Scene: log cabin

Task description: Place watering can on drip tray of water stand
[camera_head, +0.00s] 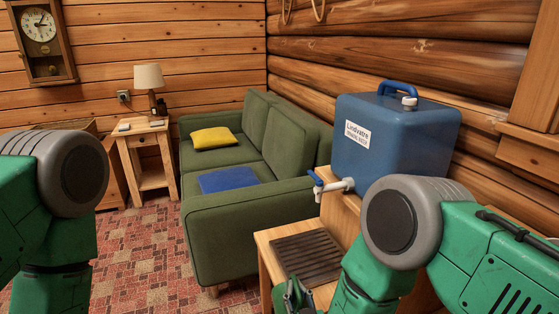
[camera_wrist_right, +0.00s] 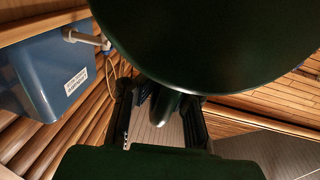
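The water stand (camera_head: 268,248) is wooden and carries a blue water container (camera_head: 410,130) with a white tap (camera_head: 338,187). The dark slatted drip tray (camera_head: 308,254) lies bare below the tap. My right gripper (camera_head: 296,298) is at the bottom edge, just in front of the tray, with a green curved edge beside it. In the right wrist view a large dark green round body, apparently the watering can (camera_wrist_right: 200,45), fills the top. A dark curved part of it comes down between the fingers (camera_wrist_right: 160,112); their grip on it is unclear. My left gripper is out of frame.
A green sofa (camera_head: 225,225) with yellow (camera_head: 213,138) and blue (camera_head: 228,180) cushions stands left of the stand. A side table (camera_head: 143,143) with a lamp (camera_head: 149,77) is at the back. The tap overhangs the tray's back edge. Patterned rug (camera_head: 135,250) covers the open floor.

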